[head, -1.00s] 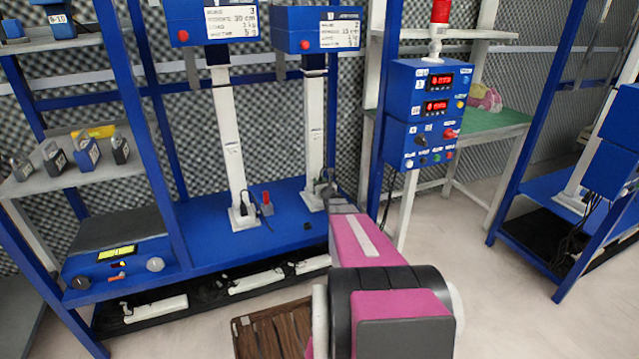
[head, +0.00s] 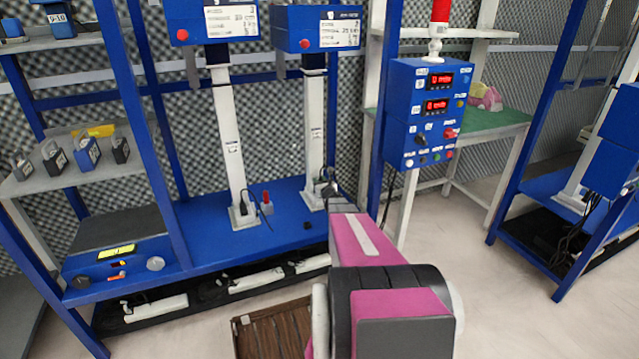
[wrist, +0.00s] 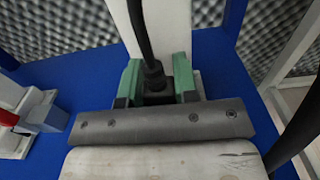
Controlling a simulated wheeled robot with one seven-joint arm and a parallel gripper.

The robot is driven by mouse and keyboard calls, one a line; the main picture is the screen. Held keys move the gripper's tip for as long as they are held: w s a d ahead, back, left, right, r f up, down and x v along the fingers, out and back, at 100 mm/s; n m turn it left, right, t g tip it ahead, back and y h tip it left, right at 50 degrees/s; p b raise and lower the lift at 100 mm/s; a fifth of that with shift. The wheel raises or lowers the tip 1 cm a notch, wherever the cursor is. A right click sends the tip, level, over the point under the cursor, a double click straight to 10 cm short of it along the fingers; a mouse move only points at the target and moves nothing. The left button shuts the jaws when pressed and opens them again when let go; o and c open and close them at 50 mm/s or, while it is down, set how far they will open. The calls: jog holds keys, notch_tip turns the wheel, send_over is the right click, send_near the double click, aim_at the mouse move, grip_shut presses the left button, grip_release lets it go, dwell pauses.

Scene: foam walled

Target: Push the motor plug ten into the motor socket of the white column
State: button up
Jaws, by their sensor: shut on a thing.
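The white column (head: 314,130) on the right of the blue bench stands upright, and its shaft also shows in the wrist view (wrist: 168,32). My gripper (wrist: 156,86) has green fingers on either side of a black plug (wrist: 153,72), shut on it. A black cable rises from the plug in front of the column. In the head view my gripper (head: 327,186) is small and dark at the foot of this column. The socket is hidden behind the plug and fingers, so I cannot tell how deep the plug sits.
A second white column (head: 230,150) stands to the left, with a red-topped part (head: 267,203) beside its foot. A blue control box (head: 428,112) with red readouts is at the right. A loose black cap (head: 307,225) lies on the bench. Another cable (wrist: 300,130) hangs at the wrist view's right edge.

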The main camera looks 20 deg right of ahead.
jog(key=shift+f, duration=1.45)
jog(key=o, duration=1)
jog(key=s, duration=1.1)
jog(key=shift+d, duration=0.15)
